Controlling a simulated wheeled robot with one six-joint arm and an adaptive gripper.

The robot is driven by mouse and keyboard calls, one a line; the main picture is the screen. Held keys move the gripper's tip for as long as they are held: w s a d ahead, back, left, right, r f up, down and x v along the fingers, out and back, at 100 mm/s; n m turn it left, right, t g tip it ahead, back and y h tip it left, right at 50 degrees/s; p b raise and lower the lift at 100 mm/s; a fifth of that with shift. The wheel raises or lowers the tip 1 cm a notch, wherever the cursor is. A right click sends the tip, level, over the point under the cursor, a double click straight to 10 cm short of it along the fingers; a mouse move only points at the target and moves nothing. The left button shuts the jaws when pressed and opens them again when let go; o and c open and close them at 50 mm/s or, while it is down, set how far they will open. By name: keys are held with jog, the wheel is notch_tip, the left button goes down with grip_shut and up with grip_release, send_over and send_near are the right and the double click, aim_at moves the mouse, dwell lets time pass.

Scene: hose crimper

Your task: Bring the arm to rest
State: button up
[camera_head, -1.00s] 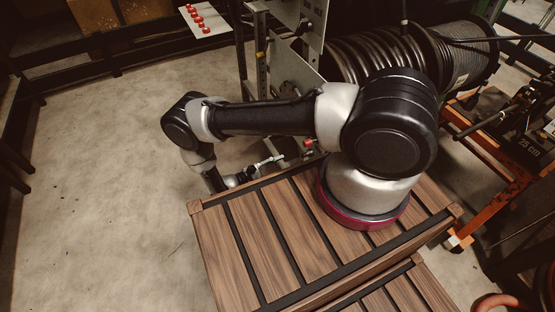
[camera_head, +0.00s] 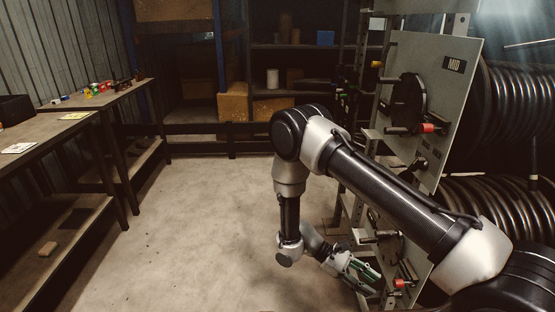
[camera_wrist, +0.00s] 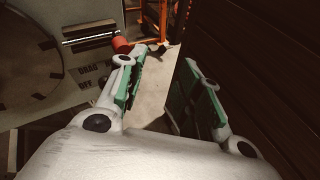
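My gripper (camera_head: 358,268) hangs low at the end of my bent arm, in front of the lower part of the crimper's grey panels. In the wrist view my gripper (camera_wrist: 168,85) has its two green-padded fingers spread apart, with nothing between them but floor behind. A grey panel with a dial and "DRAG" and "OFF" lettering (camera_wrist: 70,95) is at the left of the wrist view. A red knob (camera_wrist: 121,45) shows beyond the left finger. In the head view a red-tipped lever (camera_head: 402,283) is just right of the gripper; I cannot tell whether they touch.
An upright grey panel marked "MID" (camera_head: 440,70) with a dial and red-ended handle stands at the right, before large black hose coils (camera_head: 510,110). Workbenches (camera_head: 45,130) line the left. Shelves with boxes (camera_head: 280,85) stand at the back. The concrete floor (camera_head: 190,220) between is clear.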

jog(key=s+d+r+m+t+y, duration=0.25)
jog(key=r+y, duration=0.25)
jog(key=r, duration=1.1)
jog(key=s+d+r+m+t+y, duration=0.1)
jog(key=r+m+y, duration=0.35)
jog(key=r, duration=1.15)
jog(key=s+d+r+m+t+y, duration=0.1)
jog(key=s+d+r+t, duration=0.2)
jog(key=r, duration=0.3)
jog(key=s+d+r+m+t+y, duration=0.1)
jog(key=s+d+r+m+t, duration=0.1)
jog(key=r, duration=0.5)
jog(key=shift+s+d+t, duration=0.8)
jog(key=shift+s+t, duration=0.45)
jog(key=shift+y, duration=0.25)
